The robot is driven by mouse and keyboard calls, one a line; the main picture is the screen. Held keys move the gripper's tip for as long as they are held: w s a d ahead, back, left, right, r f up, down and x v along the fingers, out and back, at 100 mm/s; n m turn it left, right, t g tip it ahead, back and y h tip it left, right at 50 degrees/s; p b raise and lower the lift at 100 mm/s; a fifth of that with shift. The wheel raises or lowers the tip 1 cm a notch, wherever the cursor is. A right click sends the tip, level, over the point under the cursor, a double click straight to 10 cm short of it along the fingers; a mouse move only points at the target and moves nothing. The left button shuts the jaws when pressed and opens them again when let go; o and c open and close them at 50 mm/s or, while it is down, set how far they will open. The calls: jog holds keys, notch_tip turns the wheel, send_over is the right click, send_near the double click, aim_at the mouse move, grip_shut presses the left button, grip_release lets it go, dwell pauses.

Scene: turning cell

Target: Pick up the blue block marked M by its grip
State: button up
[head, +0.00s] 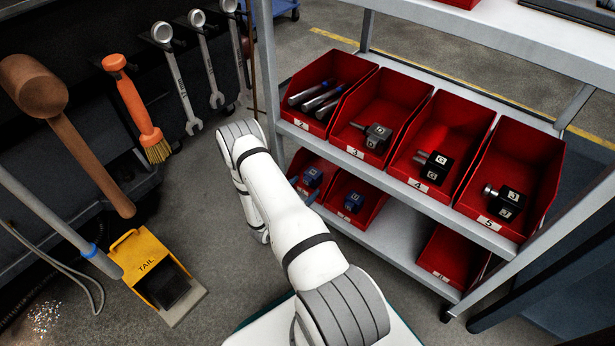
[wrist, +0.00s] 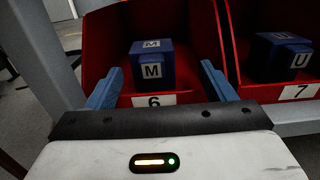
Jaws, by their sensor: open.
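The blue block marked M (wrist: 153,63) sits in the red bin labelled 6 (wrist: 203,54) in the wrist view, with a white M on its top and on the smaller part facing me. My gripper (wrist: 160,82) is open, with one blue finger on each side of the block and apart from it. Nothing is between the fingers' tips that I can see touching them. In the head view a blue block (head: 312,176) shows in a lower-shelf bin beside my arm; its letter is too small to read. My arm hides part of that bin.
The blue block marked U (wrist: 284,57) sits in bin 7 (wrist: 231,60) to the right. Upper-shelf red bins (head: 303,76) hold metal tools and dark blocks. A shelf post (wrist: 42,55) stands close on the left.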

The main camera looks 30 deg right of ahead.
aim_at(309, 178)
jog(key=b+x, duration=0.1)
jog(key=x, duration=0.1)
jog(key=b+x, duration=0.2)
jog(key=x, duration=0.1)
jog(key=shift+w, duration=0.5)
jog(key=shift+w+d+r, duration=0.15)
jog(key=shift+d+r, duration=0.05)
jog(key=shift+c, duration=0.4)
jog(key=c, duration=1.1)
